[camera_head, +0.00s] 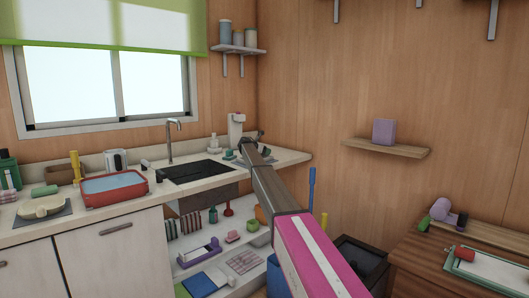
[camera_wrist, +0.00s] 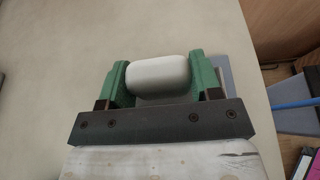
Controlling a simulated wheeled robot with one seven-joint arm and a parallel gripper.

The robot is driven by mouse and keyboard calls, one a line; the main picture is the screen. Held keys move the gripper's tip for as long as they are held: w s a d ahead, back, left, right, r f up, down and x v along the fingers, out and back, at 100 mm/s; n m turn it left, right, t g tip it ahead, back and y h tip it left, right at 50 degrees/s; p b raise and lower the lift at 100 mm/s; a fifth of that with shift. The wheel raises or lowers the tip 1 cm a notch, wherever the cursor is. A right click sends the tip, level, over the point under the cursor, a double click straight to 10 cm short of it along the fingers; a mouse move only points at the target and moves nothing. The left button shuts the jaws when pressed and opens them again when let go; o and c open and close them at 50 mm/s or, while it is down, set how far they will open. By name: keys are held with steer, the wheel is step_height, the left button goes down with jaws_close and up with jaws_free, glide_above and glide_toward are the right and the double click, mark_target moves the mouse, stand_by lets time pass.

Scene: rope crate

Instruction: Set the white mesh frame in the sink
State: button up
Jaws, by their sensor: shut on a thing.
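The dark sink (camera_head: 196,171) is set in the counter below the window, with a tall tap behind it. My gripper (camera_head: 240,153) is over the counter to the right of the sink. In the wrist view its green fingers (camera_wrist: 163,82) are shut on a smooth white rounded thing (camera_wrist: 158,76), close above the counter and partly over a grey mat. No mesh shows on this thing, so I cannot tell if it is the white mesh frame. My arm hides part of that counter end in the head view.
A red-rimmed tub (camera_head: 114,188) with a blue inside stands left of the sink. A white upright thing (camera_head: 236,130) stands at the back, by my gripper. A lower shelf holds several items, including a wire grid (camera_head: 243,262). A wooden cabinet (camera_head: 440,250) stands right.

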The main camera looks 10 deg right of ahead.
steer(key=o, duration=1.1)
steer(key=shift+f, duration=0.1)
steer(key=shift+s+a, duration=0.1)
steer(key=v, duration=1)
steer(key=shift+a, duration=0.35)
